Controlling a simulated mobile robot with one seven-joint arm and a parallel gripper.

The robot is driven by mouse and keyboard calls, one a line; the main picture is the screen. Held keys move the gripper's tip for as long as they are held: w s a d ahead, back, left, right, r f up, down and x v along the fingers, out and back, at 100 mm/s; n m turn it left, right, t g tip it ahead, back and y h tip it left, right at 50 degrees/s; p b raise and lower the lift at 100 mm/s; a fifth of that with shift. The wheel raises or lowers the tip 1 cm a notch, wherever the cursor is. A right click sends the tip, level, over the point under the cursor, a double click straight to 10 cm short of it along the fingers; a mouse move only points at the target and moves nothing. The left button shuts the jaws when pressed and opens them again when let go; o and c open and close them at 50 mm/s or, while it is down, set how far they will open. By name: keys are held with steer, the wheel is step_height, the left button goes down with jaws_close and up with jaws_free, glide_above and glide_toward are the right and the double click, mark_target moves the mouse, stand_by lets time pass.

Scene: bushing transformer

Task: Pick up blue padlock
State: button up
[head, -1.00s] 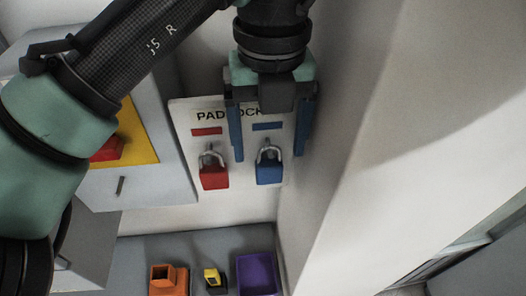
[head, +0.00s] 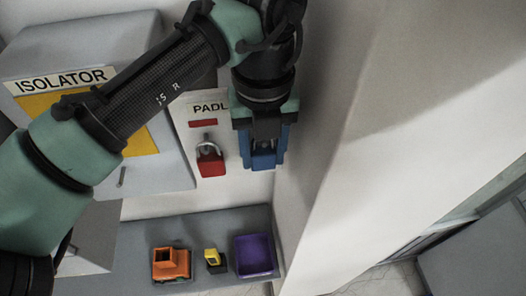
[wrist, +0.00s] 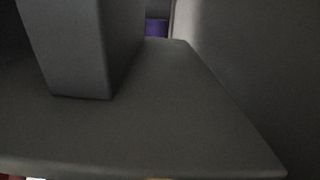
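The blue padlock (head: 263,160) is in the head view, low between the two blue fingers of my gripper (head: 264,158). The fingers sit close against its left and right sides, and my gripper looks shut on it. Its shackle is mostly hidden by my gripper, so I cannot tell whether it still hangs on the board. The wrist view is filled by dark grey surfaces close to the camera, and the padlock cannot be made out there.
A red padlock (head: 210,161) hangs on the white padlock board (head: 212,188), just left of my gripper. The isolator box (head: 75,62) stands further left. Below, a grey shelf (head: 215,283) holds an orange part (head: 170,265), a yellow-black item (head: 215,261) and a purple tray (head: 255,256). A pale wall is close on the right.

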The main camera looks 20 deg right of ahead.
jaws_close()
steer(key=shift+r, duration=0.15)
steer(key=shift+s+r+b, duration=0.1)
steer(key=shift+r+b, duration=0.4)
steer(key=shift+b, duration=0.3)
steer(key=s+a+b, duration=0.2)
steer(key=s, duration=0.6)
steer(key=s+a+r+b, duration=0.1)
steer(key=s+a+b, duration=0.1)
steer(key=s, duration=0.7)
steer(key=shift+a, duration=0.5)
steer(key=shift+s+r, duration=0.1)
steer(key=shift+r, duration=0.2)
